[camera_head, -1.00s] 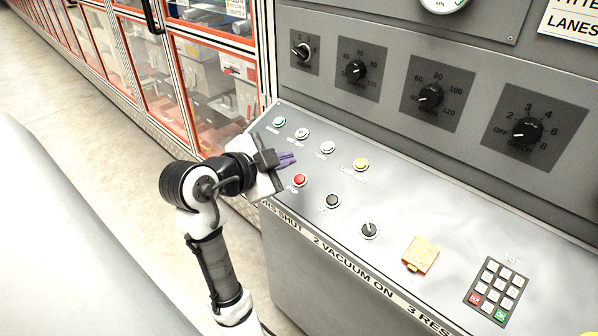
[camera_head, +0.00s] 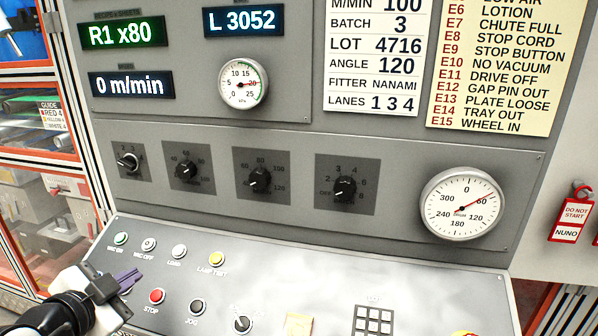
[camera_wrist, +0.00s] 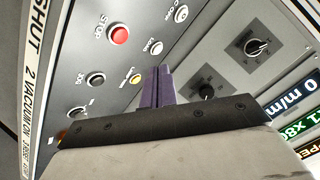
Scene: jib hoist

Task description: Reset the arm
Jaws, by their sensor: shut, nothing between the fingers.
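My gripper (camera_head: 127,280) is at the lower left in the head view, over the left end of the sloped control panel (camera_head: 280,275). Its two purple fingers are closed together with nothing between them. The fingers also show in the wrist view (camera_wrist: 157,85), pointing toward the panel. The red STOP button (camera_head: 156,296) lies just right of the fingertips in the head view. I cannot tell how far above the panel the fingers are.
Several buttons, including a yellow lamp test button (camera_head: 216,258), a black JOG button (camera_head: 197,307) and a keypad (camera_head: 373,321), sit on the panel. Rotary knobs (camera_head: 259,181) and a large dial gauge (camera_head: 462,203) are on the upright face. A red-framed glass cabinet (camera_head: 40,215) stands left.

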